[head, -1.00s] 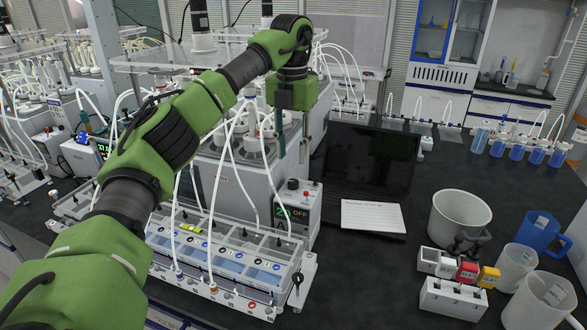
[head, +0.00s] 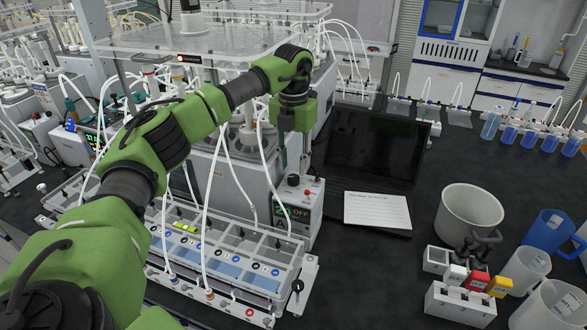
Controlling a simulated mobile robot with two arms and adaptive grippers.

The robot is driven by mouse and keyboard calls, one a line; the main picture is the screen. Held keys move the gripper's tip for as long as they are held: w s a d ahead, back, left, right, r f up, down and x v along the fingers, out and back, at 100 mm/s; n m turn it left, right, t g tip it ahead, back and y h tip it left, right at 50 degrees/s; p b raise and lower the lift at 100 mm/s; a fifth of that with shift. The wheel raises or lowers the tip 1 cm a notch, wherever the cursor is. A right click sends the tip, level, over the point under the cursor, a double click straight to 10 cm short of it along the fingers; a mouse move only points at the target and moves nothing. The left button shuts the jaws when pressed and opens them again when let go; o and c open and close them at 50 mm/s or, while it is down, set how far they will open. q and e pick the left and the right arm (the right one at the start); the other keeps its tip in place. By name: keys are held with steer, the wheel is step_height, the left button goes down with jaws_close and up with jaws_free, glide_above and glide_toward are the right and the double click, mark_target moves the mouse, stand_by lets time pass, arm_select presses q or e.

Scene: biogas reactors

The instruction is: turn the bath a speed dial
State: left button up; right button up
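A white control box (head: 316,225) stands at the right end of the clear-walled bath (head: 225,262). Its front has a dark display (head: 292,211) with green digits and orange "OFF" lettering. Small knobs, one with a red part, sit at its top; I cannot tell which one is the speed dial. My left gripper (head: 292,158) hangs pointing down above and behind the box, apart from its front. My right gripper is not in view.
White tubes loop over the bath. A laptop (head: 375,145) and white card (head: 377,211) lie right of the box. A white bucket (head: 468,213), a blue jug (head: 548,232) and a rack with coloured blocks (head: 460,303) stand farther right. Dark bench between is clear.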

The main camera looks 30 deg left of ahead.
mark_target(293, 177)
arm_select(q)
step_height(293, 177, down, 2)
steer(key=shift+f, duration=0.25)
steer(key=shift+f+p, duration=0.35)
steer(key=shift+f, duration=0.3)
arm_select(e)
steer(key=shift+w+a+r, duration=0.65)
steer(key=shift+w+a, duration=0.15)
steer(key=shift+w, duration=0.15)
arm_select(q)
steer(key=c, duration=0.8)
steer(key=shift+c, duration=0.2)
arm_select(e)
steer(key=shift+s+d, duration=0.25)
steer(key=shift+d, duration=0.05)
arm_select(q)
steer(key=shift+o, duration=0.2)
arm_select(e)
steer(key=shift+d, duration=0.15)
